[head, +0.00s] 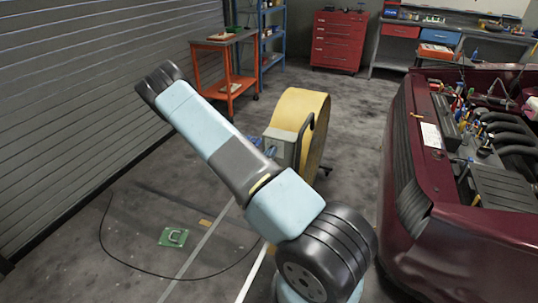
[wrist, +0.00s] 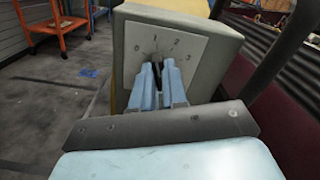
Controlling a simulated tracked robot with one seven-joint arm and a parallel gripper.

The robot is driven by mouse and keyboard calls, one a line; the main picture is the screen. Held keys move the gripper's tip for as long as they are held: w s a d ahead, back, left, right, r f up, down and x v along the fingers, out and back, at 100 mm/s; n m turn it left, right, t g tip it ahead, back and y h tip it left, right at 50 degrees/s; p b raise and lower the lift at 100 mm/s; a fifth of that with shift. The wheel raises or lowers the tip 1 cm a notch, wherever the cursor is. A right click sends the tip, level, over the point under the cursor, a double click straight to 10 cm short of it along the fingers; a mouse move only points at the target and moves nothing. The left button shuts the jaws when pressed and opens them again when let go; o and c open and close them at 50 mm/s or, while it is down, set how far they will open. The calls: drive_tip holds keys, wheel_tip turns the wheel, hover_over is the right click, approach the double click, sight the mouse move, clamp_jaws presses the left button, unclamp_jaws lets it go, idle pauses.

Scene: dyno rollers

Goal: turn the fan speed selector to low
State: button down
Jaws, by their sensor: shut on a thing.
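The yellow drum fan (head: 312,112) stands on the floor beyond my arm, with a grey control box (head: 284,146) on its near side. In the wrist view the control box (wrist: 222,48) fills the upper middle. Its pale dial plate (wrist: 133,40) has marks 0, 1, 2 and 3 in an arc. The black selector knob (wrist: 157,76) sits below the marks, between the light blue fingers of my gripper (wrist: 159,68). My gripper is shut on the knob. The fingers hide much of the knob, and I cannot tell which mark it points to.
A dark red car (head: 455,215) with its engine bay open stands at the right. An orange cart (head: 228,88) and a red tool chest (head: 338,42) stand at the back. A green plate (head: 173,238) and a black cable lie on the floor at the left.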

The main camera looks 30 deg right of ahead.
drive_tip(key=shift+s+d+f, duration=0.1)
drive_tip(key=shift+s+d, duration=0.05)
drive_tip(key=shift+d, duration=0.15)
drive_tip(key=c, duration=1.2)
unclamp_jaws()
drive_tip(key=shift+o, duration=0.2)
drive_tip(key=v, duration=1.4)
drive_tip(key=shift+a, duration=0.1)
drive_tip(key=s+d+r+m+g, duration=0.1)
drive_tip(key=s+r+m+g, duration=0.25)
drive_tip(key=r+m, duration=0.3)
drive_tip(key=s+d+r+m+g+y, duration=0.1)
drive_tip(key=s+r+m+g, duration=0.2)
drive_tip(key=r+m+g, duration=0.4)
drive_tip(key=s+d+r+m+g, duration=0.1)
drive_tip(key=s+r+m+g, duration=0.15)
drive_tip(key=r+m, duration=0.4)
drive_tip(key=s+a+r+m+t+y, duration=0.3)
drive_tip(key=s+a+r+m+y, duration=0.2)
drive_tip(key=r, duration=0.6)
drive_tip(key=s+a+r+m+t+y, duration=0.4)
drive_tip(key=s+a+r+y, duration=0.4)
drive_tip(key=s+r, duration=0.3)
drive_tip(key=shift+a+r+m+t, duration=0.3)
drive_tip(key=shift+a+r+m, duration=0.1)
drive_tip(key=shift+r+m, duration=0.1)
